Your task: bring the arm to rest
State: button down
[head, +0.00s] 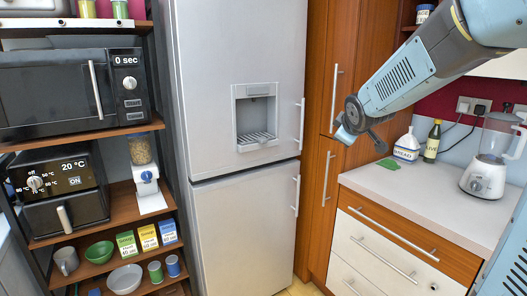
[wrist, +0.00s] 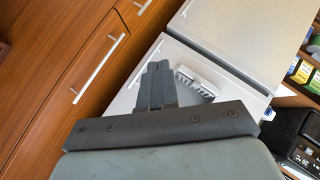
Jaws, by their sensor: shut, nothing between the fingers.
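My gripper (head: 347,133) is in the head view, right of centre, at the end of my raised arm, which comes in from the upper right. It hangs in the air in front of the wooden cabinet, above the level of the counter, and touches nothing that I can see. In the wrist view my gripper (wrist: 157,68) shows its fingers together, with nothing between them. The fridge (wrist: 215,65) and its dispenser lie behind the fingers there.
The fridge (head: 235,65) stands in the middle. Shelves at left hold a microwave (head: 50,92), an air fryer (head: 60,190), bowls and boxes.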

jog(key=s+f+m+g, duration=0.1)
jog(key=s+m, duration=0.4)
jog(key=s, duration=1)
jog(key=s+f+m+g, duration=0.2)
jog(key=s+m+g, duration=0.2)
jog(key=s, duration=1.1)
jog(key=shift+s+d+m+g+y, duration=0.2)
jog(key=shift+s+m+g+y, duration=0.15)
jog(key=shift+m, duration=0.35)
